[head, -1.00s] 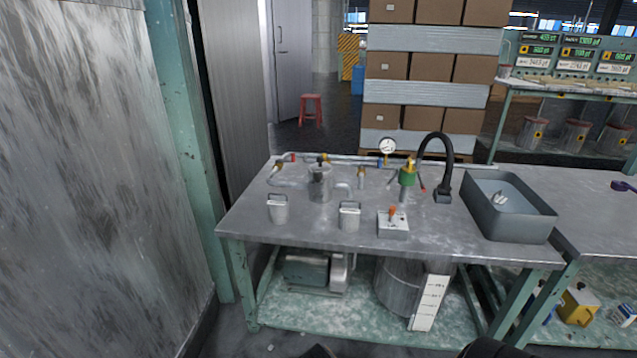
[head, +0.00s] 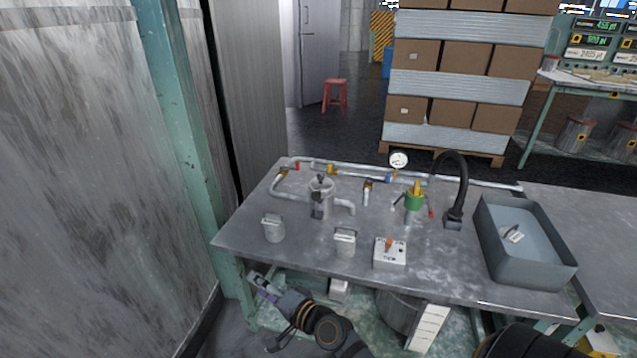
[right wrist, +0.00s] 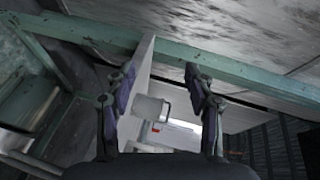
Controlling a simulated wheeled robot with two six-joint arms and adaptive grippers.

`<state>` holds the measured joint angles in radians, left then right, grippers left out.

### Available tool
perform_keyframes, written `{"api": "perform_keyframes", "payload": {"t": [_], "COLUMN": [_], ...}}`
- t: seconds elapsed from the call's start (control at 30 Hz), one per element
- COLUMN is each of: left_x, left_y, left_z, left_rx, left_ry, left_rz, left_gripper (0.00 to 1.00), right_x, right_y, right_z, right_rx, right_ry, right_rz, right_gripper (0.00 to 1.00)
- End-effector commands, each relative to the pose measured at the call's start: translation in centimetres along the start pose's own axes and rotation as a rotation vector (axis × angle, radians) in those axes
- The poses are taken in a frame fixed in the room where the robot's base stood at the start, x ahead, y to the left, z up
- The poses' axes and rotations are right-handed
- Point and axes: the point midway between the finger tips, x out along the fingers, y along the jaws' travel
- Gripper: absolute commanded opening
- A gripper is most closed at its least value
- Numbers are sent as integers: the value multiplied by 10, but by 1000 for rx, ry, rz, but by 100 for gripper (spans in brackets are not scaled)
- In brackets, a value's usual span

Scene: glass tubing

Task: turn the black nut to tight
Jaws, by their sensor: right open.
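The glass tubing line (head: 350,172) runs along the back of the metal bench (head: 300,247), with yellow, red and blue fittings. A small dark spot shows at the top of the clear vessel (head: 320,198) on the left; I cannot tell whether it is the black nut. My right gripper (head: 260,284) is low at the bench's front left, below the top's edge. It is open and empty, its purple-padded fingers spread in the right wrist view (right wrist: 160,75). A pale handled canister (right wrist: 149,108) shows beyond the fingers there, apart from them. My left gripper is not in view.
Two handled canisters (head: 274,229) (head: 345,243) and a switch box (head: 390,255) stand along the bench front. A green valve (head: 414,202), a black hose (head: 463,185) and a grey basin (head: 530,268) are to the right. A wall and green post (head: 180,130) bound the left.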

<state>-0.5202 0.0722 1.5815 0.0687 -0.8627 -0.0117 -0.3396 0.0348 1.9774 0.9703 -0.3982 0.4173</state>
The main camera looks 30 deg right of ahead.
Motion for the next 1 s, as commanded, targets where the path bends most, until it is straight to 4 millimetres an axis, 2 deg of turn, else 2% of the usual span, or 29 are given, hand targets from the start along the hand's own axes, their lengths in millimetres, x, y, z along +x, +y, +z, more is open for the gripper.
{"api": "perform_keyframes", "payload": {"t": [0.03, 0.07, 0.1, 0.17, 0.2, 0.27, 0.3, 0.33, 0.43, 0.57, 0.77, 0.87, 1.0], "left_x": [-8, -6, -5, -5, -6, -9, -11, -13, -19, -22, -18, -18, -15], "left_y": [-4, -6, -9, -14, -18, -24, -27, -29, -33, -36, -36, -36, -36], "left_z": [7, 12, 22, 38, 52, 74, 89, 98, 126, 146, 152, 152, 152], "left_rx": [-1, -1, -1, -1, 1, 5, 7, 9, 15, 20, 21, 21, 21], "left_ry": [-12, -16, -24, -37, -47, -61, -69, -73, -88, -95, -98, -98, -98], "left_rz": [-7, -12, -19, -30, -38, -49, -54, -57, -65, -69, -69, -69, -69], "left_gripper": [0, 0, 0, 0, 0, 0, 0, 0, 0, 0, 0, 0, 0], "right_x": [6, 9, 12, 13, 12, 7, 4, 2, -2, -4, -3, 2, 16], "right_y": [-39, -57, -80, -113, -128, -139, -136, -132, -112, -91, -81, -76, -63], "right_z": [-24, -41, -66, -111, -144, -187, -209, -221, -239, -238, -237, -246, -269], "right_rx": [119, 209, 344, 587, 771, 1056, 1232, 1353, 1665, 1870, 1910, 1906, 1904], "right_ry": [70, 121, 196, 325, 421, 572, 670, 739, 933, 1081, 1116, 1114, 1114], "right_rz": [-73, -123, -193, -308, -384, -485, -535, -565, -620, -633, -632, -633, -633], "right_gripper": [54, 54, 54, 54, 54, 54, 54, 54, 54, 54, 54, 54, 54]}}
